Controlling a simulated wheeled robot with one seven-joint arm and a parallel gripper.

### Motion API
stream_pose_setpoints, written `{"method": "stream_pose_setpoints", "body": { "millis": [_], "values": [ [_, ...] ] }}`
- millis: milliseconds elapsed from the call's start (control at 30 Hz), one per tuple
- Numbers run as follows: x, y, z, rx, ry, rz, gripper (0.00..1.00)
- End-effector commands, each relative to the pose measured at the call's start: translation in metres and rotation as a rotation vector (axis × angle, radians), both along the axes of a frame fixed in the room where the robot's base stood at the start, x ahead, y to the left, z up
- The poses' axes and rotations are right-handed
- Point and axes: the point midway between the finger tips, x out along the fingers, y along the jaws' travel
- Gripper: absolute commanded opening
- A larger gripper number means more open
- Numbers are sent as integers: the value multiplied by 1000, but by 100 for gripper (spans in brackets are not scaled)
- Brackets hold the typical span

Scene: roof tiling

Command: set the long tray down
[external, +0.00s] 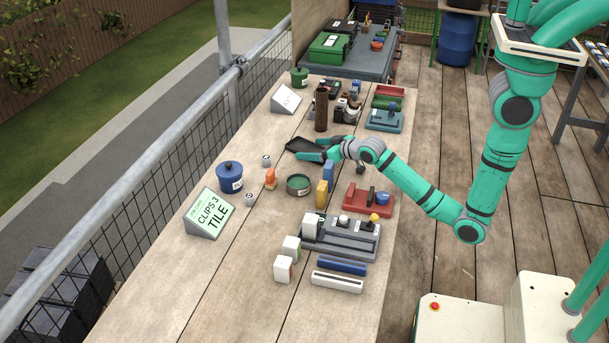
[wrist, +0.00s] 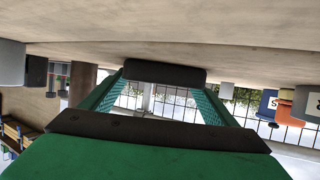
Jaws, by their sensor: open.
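My gripper (external: 321,149) is open, low over the middle of the bench, with its fingers pointing left. A dark, flat, trough-like piece (external: 304,145) is at its fingertips; in the wrist view, a dark bar (wrist: 165,72) spans the space between the fingertips, close to the bench top. I cannot tell whether the fingers touch it. A long grey tray (external: 352,247) rests on the bench nearer the front, holding a white block and small knobbed items. A narrow blue tray (external: 342,266) and a narrow white one (external: 337,283) lie in front of it.
A brown cylinder (external: 321,110) stands behind my gripper. A green round dish (external: 299,185), an orange item (external: 270,179) and a yellow block (external: 321,194) stand in front. A red tray (external: 358,207) is at the right edge. The bench's left front is mostly clear.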

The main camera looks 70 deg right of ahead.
Motion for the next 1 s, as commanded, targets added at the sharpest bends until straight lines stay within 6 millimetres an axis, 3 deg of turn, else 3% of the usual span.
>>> {"method": "stream_pose_setpoints", "body": {
  "millis": [533,733,1000],
  "values": [
    [-87,35,40,-3,2,0,81],
    [-100,41,47,-2,0,0,81],
    [-102,42,48,-2,-1,-1,81]
  ]
}}
